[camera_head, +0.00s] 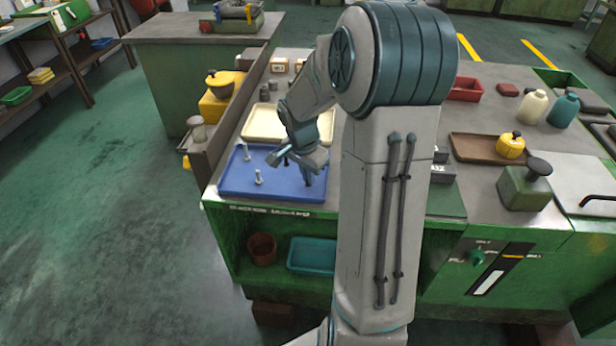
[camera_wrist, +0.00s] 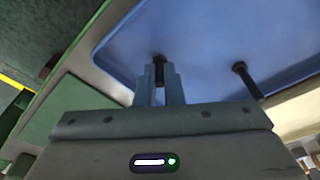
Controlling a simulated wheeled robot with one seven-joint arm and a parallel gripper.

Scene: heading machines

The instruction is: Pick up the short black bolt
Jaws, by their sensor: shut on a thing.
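In the wrist view a short black bolt (camera_wrist: 159,68) stands between the two fingertips of my gripper (camera_wrist: 160,82), which is shut on it. The bolt's dark head shows above the fingertips; its lower part is partly hidden by the fingers. A longer black bolt (camera_wrist: 247,80) is to the right in that view, apart from the fingers. In the head view my gripper (camera_head: 308,178) is low over the right part of the blue tray (camera_head: 230,186); the held bolt cannot be made out there. Whether the bolt still touches the tray is unclear.
Two light metal bolts, one farther back (camera_head: 247,152) and one nearer (camera_head: 259,178), stand on the left of the blue tray. A cream tray (camera_head: 262,124) lies behind it. A dark raised edge (camera_head: 222,145) borders the bench's left side.

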